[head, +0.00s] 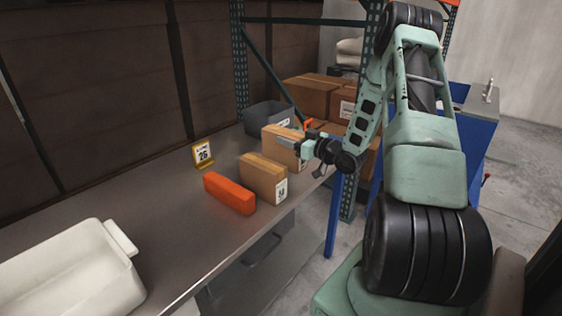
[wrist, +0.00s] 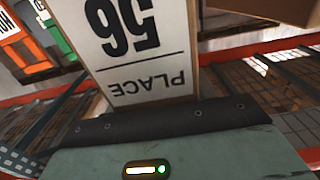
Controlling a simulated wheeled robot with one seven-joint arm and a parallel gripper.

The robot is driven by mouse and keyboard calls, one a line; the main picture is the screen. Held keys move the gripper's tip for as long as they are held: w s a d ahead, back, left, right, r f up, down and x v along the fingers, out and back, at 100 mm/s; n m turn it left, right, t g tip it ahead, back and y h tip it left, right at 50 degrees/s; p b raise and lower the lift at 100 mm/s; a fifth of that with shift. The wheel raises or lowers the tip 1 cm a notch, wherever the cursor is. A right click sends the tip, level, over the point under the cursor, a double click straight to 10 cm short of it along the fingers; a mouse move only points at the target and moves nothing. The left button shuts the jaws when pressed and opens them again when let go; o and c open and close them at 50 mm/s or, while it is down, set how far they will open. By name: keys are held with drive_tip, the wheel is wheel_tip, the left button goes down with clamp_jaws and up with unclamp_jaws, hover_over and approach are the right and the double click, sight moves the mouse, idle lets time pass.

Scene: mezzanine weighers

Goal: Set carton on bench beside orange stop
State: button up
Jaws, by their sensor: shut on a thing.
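The orange stop (head: 229,193) is a long low block lying on the grey metal bench (head: 150,225). A brown carton (head: 262,178) with a white label stands upright close to the stop's right end. My gripper (head: 300,145) is shut on another brown carton (head: 281,138), behind and right of the first. Its lower part is partly hidden, so I cannot tell whether it touches the bench. In the wrist view the held carton (wrist: 130,68) shows an upside-down label reading "PLACE" and "56". The fingertips are not clear there.
A yellow sign (head: 203,154) marked 26 stands at the bench's back. A grey bin (head: 268,115) is beyond the cartons. A white tote (head: 75,270) sits at the near left. Stacked boxes (head: 310,95) fill a rack behind. Bare bench lies between tote and stop.

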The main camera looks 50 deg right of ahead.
sight(291, 155)
drive_tip(key=shift+f, duration=3)
drive_tip(key=o, duration=1.3)
drive_tip(key=shift+s, duration=0.1)
drive_tip(key=s+b, duration=0.1)
drive_tip(key=s, duration=1)
drive_tip(key=shift+s+d, duration=0.4)
drive_tip(key=shift+d, duration=0.05)
